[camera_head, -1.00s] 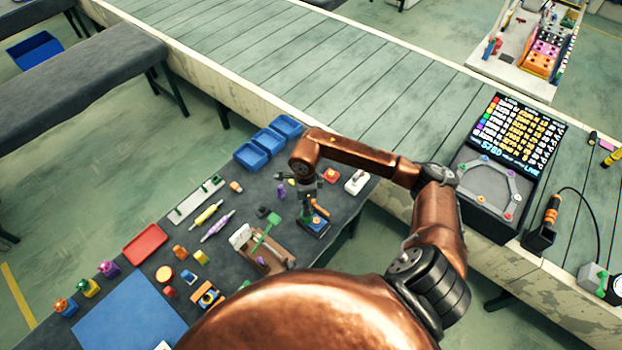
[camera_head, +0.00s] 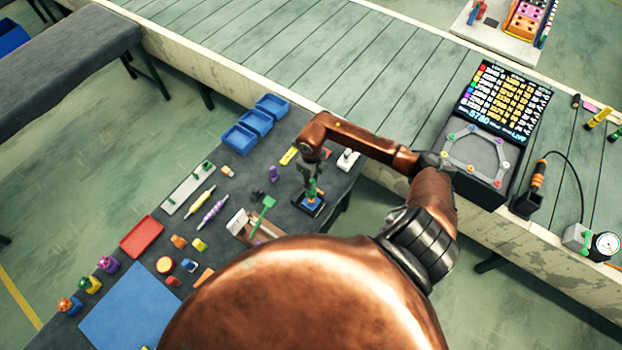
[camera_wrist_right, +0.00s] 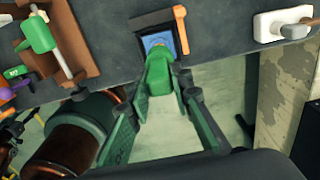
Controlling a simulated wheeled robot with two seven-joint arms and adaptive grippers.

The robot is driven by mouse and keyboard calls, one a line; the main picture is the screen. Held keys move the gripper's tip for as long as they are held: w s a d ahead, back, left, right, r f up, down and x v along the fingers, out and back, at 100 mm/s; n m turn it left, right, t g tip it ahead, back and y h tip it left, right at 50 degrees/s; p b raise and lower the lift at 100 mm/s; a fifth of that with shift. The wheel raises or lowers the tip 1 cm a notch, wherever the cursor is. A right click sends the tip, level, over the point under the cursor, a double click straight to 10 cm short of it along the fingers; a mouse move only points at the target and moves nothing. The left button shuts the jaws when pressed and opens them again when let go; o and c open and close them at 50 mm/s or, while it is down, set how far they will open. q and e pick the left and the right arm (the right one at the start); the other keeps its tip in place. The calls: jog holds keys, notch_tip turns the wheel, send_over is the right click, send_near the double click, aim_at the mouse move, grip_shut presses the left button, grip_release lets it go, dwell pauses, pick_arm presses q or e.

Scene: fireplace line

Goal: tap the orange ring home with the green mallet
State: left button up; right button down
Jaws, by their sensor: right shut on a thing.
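My right gripper (camera_head: 311,180) is over a small dark-framed blue block (camera_head: 309,205) near the table's right end. In the right wrist view my right gripper (camera_wrist_right: 162,82) is shut on a green piece (camera_wrist_right: 160,76), which points at the blue block (camera_wrist_right: 154,40). A green mallet-shaped tool (camera_head: 268,202) stands in a brown wooden caddy (camera_head: 240,224); its green head (camera_wrist_right: 38,34) also shows in the right wrist view. An orange bar (camera_wrist_right: 181,31) lies along the block's edge. I cannot make out the orange ring clearly; the gripper covers part of the block. My left gripper is not in view.
Blue bins (camera_head: 255,122) stand at the table's back edge. A red tray (camera_head: 143,237), a blue mat (camera_head: 133,312) and several small coloured parts lie to the left. A white part (camera_head: 347,160) is right of the gripper.

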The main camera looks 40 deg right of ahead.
jog(key=shift+f+b, duration=0.3)
jog(key=shift+f, duration=0.55)
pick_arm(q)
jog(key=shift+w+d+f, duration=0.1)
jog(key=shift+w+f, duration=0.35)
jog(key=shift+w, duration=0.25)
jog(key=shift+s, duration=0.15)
pick_arm(e)
jog(key=shift+f, duration=0.1)
jog(key=shift+f+b, duration=0.4)
jog(key=shift+b, duration=0.05)
notch_tip(320, 180, down, 3)
jog(key=b, duration=0.2)
jog(key=shift+b, duration=0.35)
jog(key=shift+r+p, duration=0.4)
notch_tip(320, 180, up, 3)
jog(key=shift+r+p, duration=0.2)
jog(key=shift+p, duration=0.75)
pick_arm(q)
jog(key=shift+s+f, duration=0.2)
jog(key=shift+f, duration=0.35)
pick_arm(e)
jog(key=shift+f, duration=0.1)
